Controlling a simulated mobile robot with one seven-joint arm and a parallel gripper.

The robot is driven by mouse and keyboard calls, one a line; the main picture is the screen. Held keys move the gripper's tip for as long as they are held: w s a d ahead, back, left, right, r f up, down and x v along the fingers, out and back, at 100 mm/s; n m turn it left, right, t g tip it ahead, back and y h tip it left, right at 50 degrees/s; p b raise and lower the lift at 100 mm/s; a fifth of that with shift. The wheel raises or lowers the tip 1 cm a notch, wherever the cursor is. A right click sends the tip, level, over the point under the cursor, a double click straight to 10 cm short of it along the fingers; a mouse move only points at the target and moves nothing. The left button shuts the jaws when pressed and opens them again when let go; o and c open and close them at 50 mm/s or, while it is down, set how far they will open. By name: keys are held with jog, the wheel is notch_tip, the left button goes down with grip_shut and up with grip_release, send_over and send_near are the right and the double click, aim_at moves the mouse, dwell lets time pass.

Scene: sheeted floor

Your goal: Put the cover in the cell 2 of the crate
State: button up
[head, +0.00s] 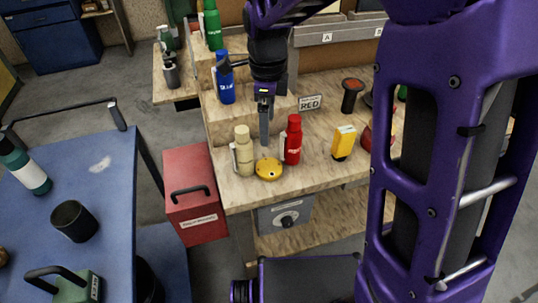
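My gripper (264,143) points straight down over the front of the wooden workbench (235,194). Its fingers show edge-on as one dark grey strip, so I cannot tell whether they are open or shut. A round, low yellow piece (269,170) with a small dark spot lies on the bench just below the fingertips, with what looks like a small gap between. It may be the cover, but I cannot confirm this. I cannot make out a crate with numbered cells in this view.
A beige bottle (244,152) and a red bottle (293,140) stand close on either side of my gripper. A yellow box (344,142) stands further right. A red metal box (192,190) is left of the bench, beside a blue cart (100,215). My arm hides the right side.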

send_over(267, 166)
notch_tip(267, 166, down, 9)
jog(key=shift+b, duration=0.4)
jog(key=shift+f+b, duration=0.3)
jog(key=shift+f, duration=2.35)
jog(key=shift+r, duration=0.1)
jog(key=c, duration=1.5)
